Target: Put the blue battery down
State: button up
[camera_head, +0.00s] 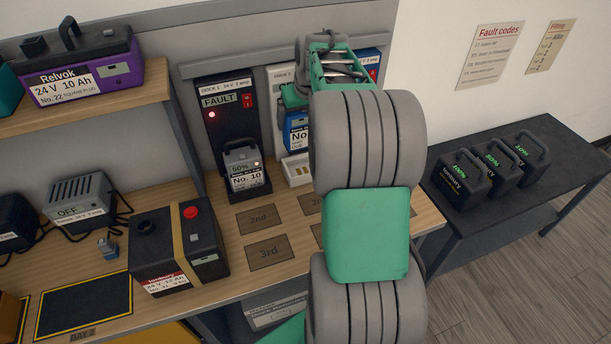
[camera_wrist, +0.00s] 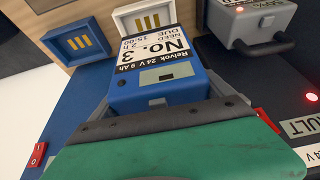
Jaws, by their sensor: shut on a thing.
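The blue battery (camera_head: 296,136), labelled No. 3, hangs upright in my gripper (camera_head: 302,94) in front of the pale middle charger (camera_head: 277,80). In the wrist view the battery (camera_wrist: 160,88) is below the dark finger pads (camera_wrist: 165,120), which are closed at its top; its handle is hidden. A white cradle (camera_head: 297,170) with yellow contacts is below the battery. The cradle also shows in the wrist view (camera_wrist: 145,17), its contacts uncovered, so the battery appears raised above it. My arm hides part of the battery's right side.
The left dark charger (camera_head: 226,124) shows FAULT and a red light, with a grey battery (camera_head: 243,165) in it. A blue charger (camera_head: 371,64) with an empty cradle (camera_wrist: 80,42) stands right. Bench squares marked 2nd (camera_head: 258,219) and 3rd (camera_head: 269,251) are bare. Dark batteries (camera_head: 463,181) stand on the side table.

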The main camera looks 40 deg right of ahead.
jog(key=shift+d+f, duration=0.1)
jog(key=shift+d, duration=0.4)
jog(key=shift+d+f, duration=0.1)
jog(key=shift+f, duration=0.25)
notch_tip(320, 180, down, 9)
jog(key=shift+w+f+p, duration=0.1)
jog(key=shift+p, duration=0.4)
jog(key=shift+f, duration=0.15)
jog(key=o, duration=1.8)
jog(key=shift+f, duration=0.2)
